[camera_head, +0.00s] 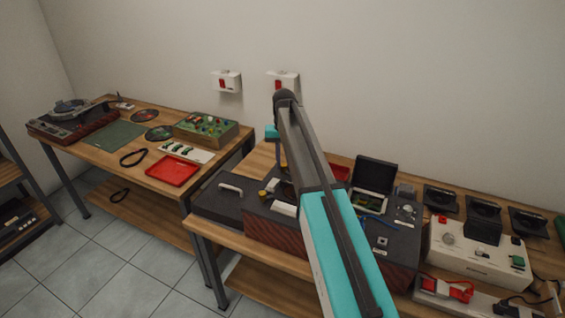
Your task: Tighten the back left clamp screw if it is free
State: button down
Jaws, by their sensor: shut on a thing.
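My arm reaches up and then down over a dark unit with a wood-toned front (265,226) on the right bench. My gripper (276,170) points down at the back left part of this unit, mostly hidden behind my arm. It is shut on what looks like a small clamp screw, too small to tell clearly. Small yellowish pieces (271,185) show just below and beside the gripper. Which screw is the back left one, and whether it is free, I cannot tell.
An open dark-lidded box (374,178) stands right of my arm.

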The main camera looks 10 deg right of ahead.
aim_at(284, 164)
jog(key=m, duration=0.4)
jog(key=shift+w+r+m, duration=0.15)
jog(key=shift+m, duration=0.25)
jog(key=c, duration=1.6)
grip_release()
jog(key=shift+o, duration=0.2)
notch_tip(284, 164, up, 14)
jog(key=p, duration=0.7)
jog(key=shift+f, duration=0.2)
